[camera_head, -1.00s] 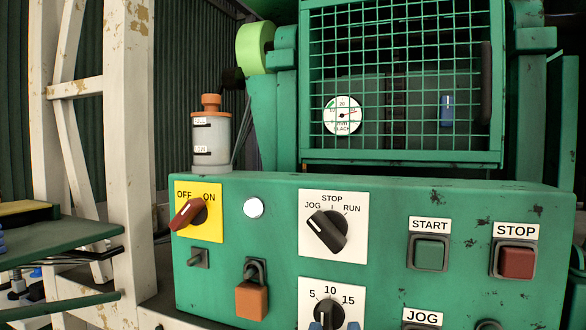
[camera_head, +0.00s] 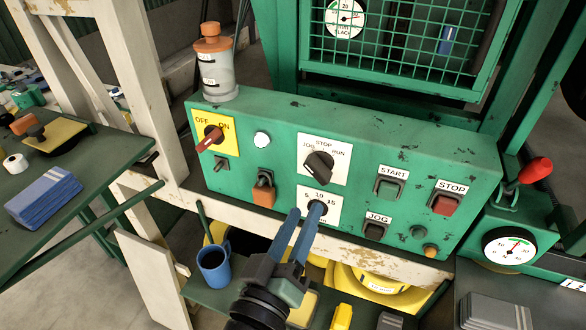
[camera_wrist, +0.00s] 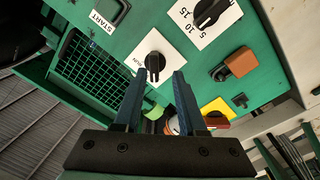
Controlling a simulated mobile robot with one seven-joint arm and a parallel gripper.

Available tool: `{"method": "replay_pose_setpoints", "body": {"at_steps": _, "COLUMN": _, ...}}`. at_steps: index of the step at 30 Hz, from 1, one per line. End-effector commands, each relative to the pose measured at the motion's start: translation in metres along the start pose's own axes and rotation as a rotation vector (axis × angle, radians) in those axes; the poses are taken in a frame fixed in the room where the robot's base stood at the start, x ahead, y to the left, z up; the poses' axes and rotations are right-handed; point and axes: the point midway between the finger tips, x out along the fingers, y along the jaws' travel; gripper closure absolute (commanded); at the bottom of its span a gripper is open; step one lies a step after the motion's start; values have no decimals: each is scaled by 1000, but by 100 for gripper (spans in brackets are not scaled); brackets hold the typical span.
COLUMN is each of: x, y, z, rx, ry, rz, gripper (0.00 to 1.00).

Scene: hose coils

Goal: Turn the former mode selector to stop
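The mode selector (camera_head: 318,165) is a black knob on a white plate marked JOG, STOP and RUN. Its grip bar slants from the JOG side at upper left to lower right. My gripper (camera_head: 306,211) is open and empty, with blue fingers pointing up towards the panel, below the selector in the picture. In the wrist view, where the panel looks upside down, the selector (camera_wrist: 155,65) shows beyond and between the open fingertips (camera_wrist: 158,77). It appears apart from them. One fingertip partly covers the 5-10-15 dial (camera_head: 318,208) in the head view.
A bottle (camera_head: 215,70) stands on top. A blue mug (camera_head: 214,262) stands below left of the panel.

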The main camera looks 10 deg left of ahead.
Motion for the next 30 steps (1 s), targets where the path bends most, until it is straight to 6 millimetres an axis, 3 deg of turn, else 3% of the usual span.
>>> {"method": "replay_pose_setpoints", "body": {"at_steps": 1, "x": -4, "y": 11, "z": -15, "rx": -24, "ry": -11, "rz": -10, "gripper": 60}}
{"method": "replay_pose_setpoints", "body": {"at_steps": 3, "x": -8, "y": 13, "z": -19, "rx": -52, "ry": -20, "rz": -18, "gripper": 60}}
{"method": "replay_pose_setpoints", "body": {"at_steps": 13, "x": -18, "y": 12, "z": -23, "rx": -108, "ry": -35, "rz": -33, "gripper": 60}}
{"method": "replay_pose_setpoints", "body": {"at_steps": 30, "x": 23, "y": 12, "z": -22, "rx": -107, "ry": -35, "rz": -30, "gripper": 60}}
